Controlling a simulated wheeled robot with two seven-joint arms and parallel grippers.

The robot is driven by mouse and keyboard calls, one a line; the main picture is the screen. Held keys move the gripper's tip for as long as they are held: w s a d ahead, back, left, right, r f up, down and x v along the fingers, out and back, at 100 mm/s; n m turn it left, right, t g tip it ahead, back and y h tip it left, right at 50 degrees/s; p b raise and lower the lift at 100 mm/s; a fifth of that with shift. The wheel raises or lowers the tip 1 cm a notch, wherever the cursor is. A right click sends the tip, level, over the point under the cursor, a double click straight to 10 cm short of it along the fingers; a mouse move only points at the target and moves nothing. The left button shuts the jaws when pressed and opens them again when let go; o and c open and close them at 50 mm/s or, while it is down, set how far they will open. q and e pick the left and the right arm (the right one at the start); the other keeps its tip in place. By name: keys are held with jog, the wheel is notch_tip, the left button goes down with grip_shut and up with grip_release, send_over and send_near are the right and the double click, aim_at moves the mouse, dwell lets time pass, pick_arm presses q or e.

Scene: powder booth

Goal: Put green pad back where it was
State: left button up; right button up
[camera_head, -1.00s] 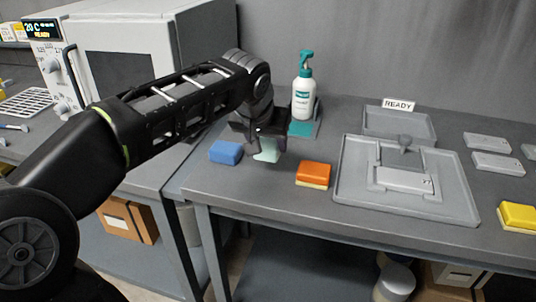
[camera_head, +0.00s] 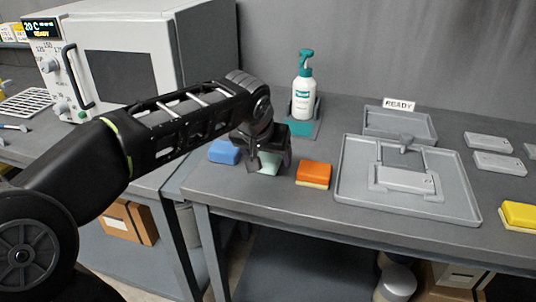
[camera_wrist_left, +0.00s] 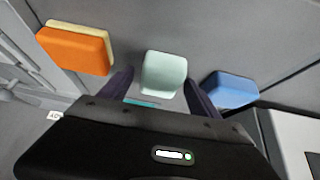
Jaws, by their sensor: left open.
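The pale green pad (camera_head: 269,168) is on the bench between the blue pad (camera_head: 224,152) and the orange pad (camera_head: 314,174). My left gripper (camera_head: 268,168) is open, low over the green pad, and partly hides it in the head view. In the left wrist view, the green pad (camera_wrist_left: 163,73) shows between and beyond the two spread fingers of the left gripper (camera_wrist_left: 160,82). I cannot tell whether a finger touches it. The orange pad (camera_wrist_left: 72,50) and blue pad (camera_wrist_left: 230,90) lie outside the fingers. My right gripper is not in view.
A grey tray (camera_head: 350,190) with a fixture lies right of the orange pad. A yellow pad (camera_head: 519,215) is at the far right. The bench's front edge is close.

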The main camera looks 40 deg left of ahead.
pick_arm(q)
jog(key=shift+r, duration=0.1)
jog(key=shift+r, duration=0.2)
jog(key=p+v, duration=0.1)
jog(key=v, duration=1)
jog(key=shift+s+r, duration=0.25)
jog(key=shift+r, duration=0.05)
